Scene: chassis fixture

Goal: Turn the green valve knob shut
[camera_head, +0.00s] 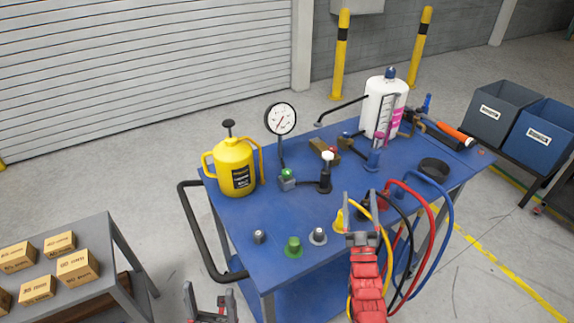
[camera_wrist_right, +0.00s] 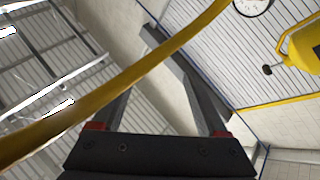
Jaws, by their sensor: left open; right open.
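Two green parts show in the head view. A green knob-like part (camera_head: 293,246) stands upright near the front edge of the blue table (camera_head: 222,212). A smaller green knob (camera_head: 287,173) sits on a grey block below the pressure gauge (camera_head: 281,119). I cannot tell for sure which is the valve knob. My left gripper (camera_head: 209,291) is open and empty at the bottom, in front of the table and apart from both. My right gripper (camera_head: 360,205) is open at the front right, among the hoses. In the right wrist view its fingers (camera_wrist_right: 158,85) are spread, with nothing visibly held.
Yellow, red, black and blue hoses (camera_head: 437,222) loop beside my right arm. Grey knobs (camera_head: 318,236) flank the front green part. A yellow can (camera_head: 235,167) and a white bottle (camera_head: 384,105) stand behind. A black handle (camera_head: 199,245) juts left. Boxes (camera_head: 78,266) lie lower left.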

